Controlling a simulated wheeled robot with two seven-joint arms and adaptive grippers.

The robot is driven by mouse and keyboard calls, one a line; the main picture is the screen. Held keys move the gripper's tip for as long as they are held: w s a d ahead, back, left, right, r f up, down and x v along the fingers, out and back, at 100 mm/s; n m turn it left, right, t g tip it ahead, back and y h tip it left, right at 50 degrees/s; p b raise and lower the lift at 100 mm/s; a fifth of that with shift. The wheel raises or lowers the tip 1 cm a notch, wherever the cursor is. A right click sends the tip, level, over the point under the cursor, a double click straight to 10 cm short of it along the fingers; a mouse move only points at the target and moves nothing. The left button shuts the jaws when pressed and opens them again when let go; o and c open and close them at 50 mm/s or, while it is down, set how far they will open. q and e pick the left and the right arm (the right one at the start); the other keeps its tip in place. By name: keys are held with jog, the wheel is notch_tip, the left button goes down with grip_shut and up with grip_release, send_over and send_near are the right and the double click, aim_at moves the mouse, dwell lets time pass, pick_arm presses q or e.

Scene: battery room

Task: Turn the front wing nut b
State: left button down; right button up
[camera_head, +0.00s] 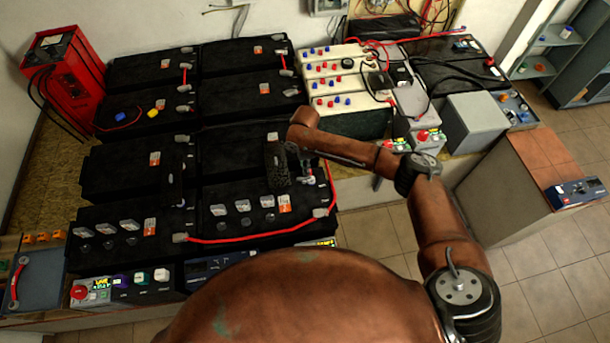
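My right arm reaches in from the right over the black batteries. Its dark gripper (280,168) is above the inner right edge of the front right black battery (250,218), near the small terminal parts there. The gripper hides what lies under it, and I cannot tell whether its fingers are open or shut. No wing nut can be made out clearly; the terminal fittings are small, and some are behind the gripper. A grey terminal clamp (320,212) with a red cable (250,238) sits at that battery's front right corner. My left gripper is not in view.
More black batteries (245,55) fill the bench behind. A red charger (62,72) stands at the back left. Cream batteries (340,75) and a grey box (476,125) stand to the right. Small boxes and coloured knobs (140,280) line the front edge.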

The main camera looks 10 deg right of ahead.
aim_at(306, 179)
jog(key=shift+w+d, duration=0.15)
jog(key=shift+w, duration=0.05)
notch_tip(306, 179, down, 7)
jog(key=shift+f+b, duration=0.2)
jog(key=shift+b, duration=0.15)
jog(key=shift+c, duration=0.4)
grip_shut()
